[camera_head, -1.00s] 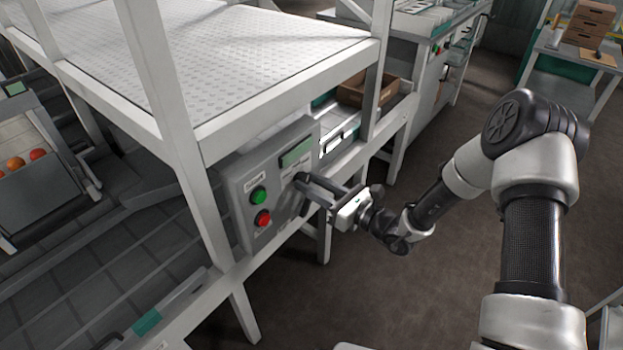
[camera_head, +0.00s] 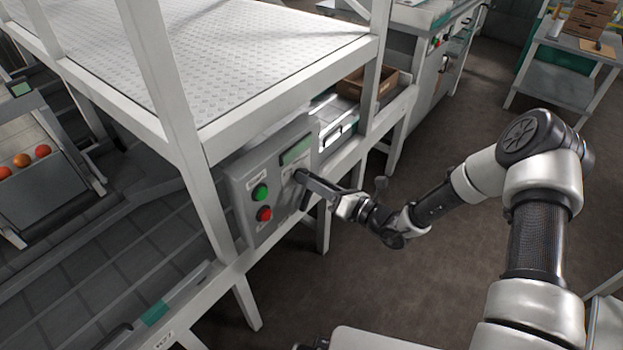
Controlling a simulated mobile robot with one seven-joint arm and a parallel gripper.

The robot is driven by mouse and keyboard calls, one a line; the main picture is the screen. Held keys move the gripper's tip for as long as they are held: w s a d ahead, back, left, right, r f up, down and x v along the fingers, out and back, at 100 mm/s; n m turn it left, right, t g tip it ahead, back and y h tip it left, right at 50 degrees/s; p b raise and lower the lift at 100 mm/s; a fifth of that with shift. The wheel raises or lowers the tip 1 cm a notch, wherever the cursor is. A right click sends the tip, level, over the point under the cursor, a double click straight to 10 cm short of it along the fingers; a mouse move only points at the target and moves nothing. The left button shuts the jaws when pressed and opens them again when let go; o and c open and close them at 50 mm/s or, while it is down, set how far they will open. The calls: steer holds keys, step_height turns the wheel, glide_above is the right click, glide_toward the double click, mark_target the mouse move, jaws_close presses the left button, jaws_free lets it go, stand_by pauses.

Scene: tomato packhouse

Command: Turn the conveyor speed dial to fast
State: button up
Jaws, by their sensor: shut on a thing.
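The grey control box (camera_head: 238,196) hangs on the conveyor frame's near side. It bears a green button (camera_head: 259,192), a red button (camera_head: 264,214) below it, and a green display panel (camera_head: 296,149) near the top. My gripper (camera_head: 302,178) reaches in from the right, with its fingertips against the box's face right of the buttons. It is shut on the speed dial, which the fingers hide. I cannot read the dial's setting from here.
A white frame post (camera_head: 172,110) stands just left of the box, and a ribbed platform (camera_head: 240,60) lies above. A cardboard box (camera_head: 362,84) sits behind on the conveyor. Open floor (camera_head: 440,250) lies to the right.

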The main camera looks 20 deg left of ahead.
steer(key=o, duration=1)
steer(key=shift+o, duration=0.2)
steer(key=p+v, duration=0.1)
steer(key=v, duration=1.6)
steer(key=shift+d+p, duration=0.25)
steer(key=shift+p, duration=0.15)
steer(key=shift+s+f, duration=0.1)
steer(key=shift+s, duration=0.05)
